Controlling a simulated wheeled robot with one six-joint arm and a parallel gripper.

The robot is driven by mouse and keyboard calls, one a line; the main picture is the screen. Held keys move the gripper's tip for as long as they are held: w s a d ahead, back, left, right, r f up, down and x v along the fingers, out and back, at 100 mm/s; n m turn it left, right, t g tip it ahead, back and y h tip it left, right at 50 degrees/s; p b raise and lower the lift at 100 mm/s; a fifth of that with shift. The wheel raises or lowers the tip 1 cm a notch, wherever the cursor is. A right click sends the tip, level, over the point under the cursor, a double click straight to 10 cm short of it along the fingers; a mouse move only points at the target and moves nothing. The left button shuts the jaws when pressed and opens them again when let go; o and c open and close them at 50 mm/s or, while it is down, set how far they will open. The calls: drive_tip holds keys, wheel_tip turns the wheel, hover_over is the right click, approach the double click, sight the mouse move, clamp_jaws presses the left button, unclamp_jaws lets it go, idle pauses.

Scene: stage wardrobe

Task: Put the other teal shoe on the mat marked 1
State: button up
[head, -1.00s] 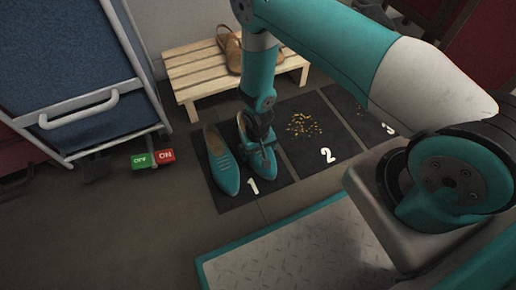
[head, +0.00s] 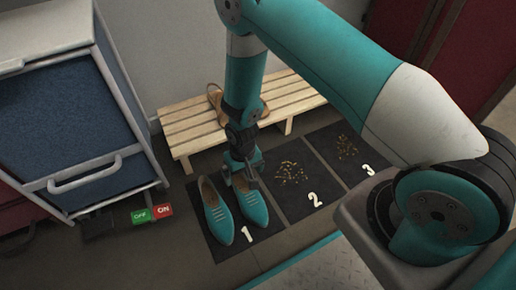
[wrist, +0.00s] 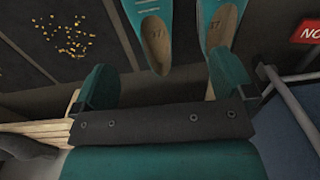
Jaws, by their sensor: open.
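Two teal shoes lie side by side on the black mat marked 1 (head: 268,228), toes toward the front. The left teal shoe (head: 222,222) shows whole; the right teal shoe (head: 254,207) has its heel end partly hidden behind my gripper (head: 242,181). My gripper is open and empty at that heel end. In the wrist view, my gripper (wrist: 162,82) has its fingers wide apart. The right shoe (wrist: 153,35) appears beyond and between them, and the left shoe (wrist: 222,22) is near the right finger. I see no contact with either shoe.
Mats marked 2 (head: 313,212) and 3 (head: 350,168) lie to the right, with yellowish bits on them. A slatted wooden bench (head: 190,130) behind holds brown footwear (head: 214,98), partly hidden by my arm.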

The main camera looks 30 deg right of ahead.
drive_tip(key=s+a+r+n+y, duration=0.1)
drive_tip(key=s+a+r, duration=0.1)
drive_tip(key=r, duration=1.1)
drive_tip(key=s+a+r+n+y, duration=0.2)
drive_tip(key=r, duration=1.2)
drive_tip(key=s+r+n, duration=0.3)
drive_tip(key=s+r, duration=0.9)
drive_tip(key=s, duration=0.3)
drive_tip(key=shift+s+d+r+n+y, duration=0.25)
drive_tip(key=shift+s+d+n+y, duration=0.05)
drive_tip(key=shift+d+n+y, duration=0.1)
wheel_tip(320, 180, up, 50)
drive_tip(key=p, duration=4.9)
drive_tip(key=shift+p, duration=0.3)
drive_tip(key=shift+f, duration=0.1)
